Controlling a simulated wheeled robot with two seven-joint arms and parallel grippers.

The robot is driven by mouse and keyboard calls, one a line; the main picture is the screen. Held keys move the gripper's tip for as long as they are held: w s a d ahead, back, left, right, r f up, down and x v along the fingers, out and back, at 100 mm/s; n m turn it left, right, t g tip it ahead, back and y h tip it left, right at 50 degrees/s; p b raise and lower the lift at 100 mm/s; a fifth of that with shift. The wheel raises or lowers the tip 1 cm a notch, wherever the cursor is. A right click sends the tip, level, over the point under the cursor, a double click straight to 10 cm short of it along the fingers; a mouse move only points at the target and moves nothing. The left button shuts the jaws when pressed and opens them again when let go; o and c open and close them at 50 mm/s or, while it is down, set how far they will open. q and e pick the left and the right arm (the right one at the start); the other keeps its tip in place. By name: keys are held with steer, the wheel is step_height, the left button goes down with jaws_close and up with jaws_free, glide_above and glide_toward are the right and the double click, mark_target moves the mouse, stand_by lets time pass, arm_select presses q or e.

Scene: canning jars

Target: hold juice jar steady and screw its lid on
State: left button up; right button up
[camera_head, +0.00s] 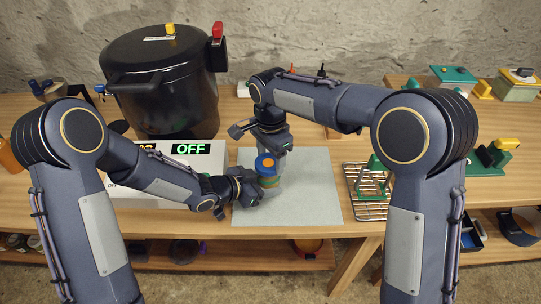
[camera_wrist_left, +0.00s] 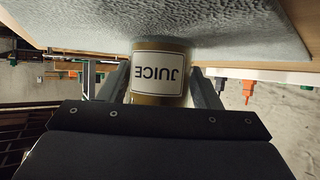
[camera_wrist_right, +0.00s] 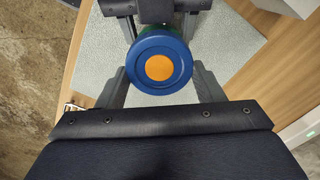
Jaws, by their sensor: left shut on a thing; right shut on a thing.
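The juice jar (camera_head: 268,182) stands upright on the grey mat, amber-brown with a white JUICE label (camera_wrist_left: 165,74) that shows upside down in the left wrist view. My left gripper (camera_head: 254,184) is shut around the jar's body from the left, a finger on each side. The blue lid (camera_wrist_right: 146,60) with an orange centre sits at the top of the jar. My right gripper (camera_wrist_right: 160,86) is shut on the lid, its fingers on opposite sides of the rim. The lid also shows in the head view (camera_head: 265,162). The lid's threads and seating are hidden.
The grey mat (camera_head: 312,205) has free room right of the jar. A wire rack (camera_head: 370,205) with a green piece stands right of it. Green fixtures (camera_head: 480,165) stand far right.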

steer(key=shift+f, duration=0.75)
stand_by(0.8)
steer(key=o, duration=0.3)
steer(key=c, duration=0.4)
steer(key=m, duration=0.4)
steer(key=shift+s+m, duration=0.1)
steer(key=shift+m, duration=0.2)
steer(key=shift+c, duration=0.2)
steer(key=m, duration=0.2)
steer(key=shift+s+m, duration=0.1)
steer(key=shift+m, duration=1.2)
steer(key=m, duration=0.4)
steer(key=shift+s+r+m, duration=0.1)
steer(key=shift+s+m, duration=0.05)
steer(key=shift+m, duration=0.15)
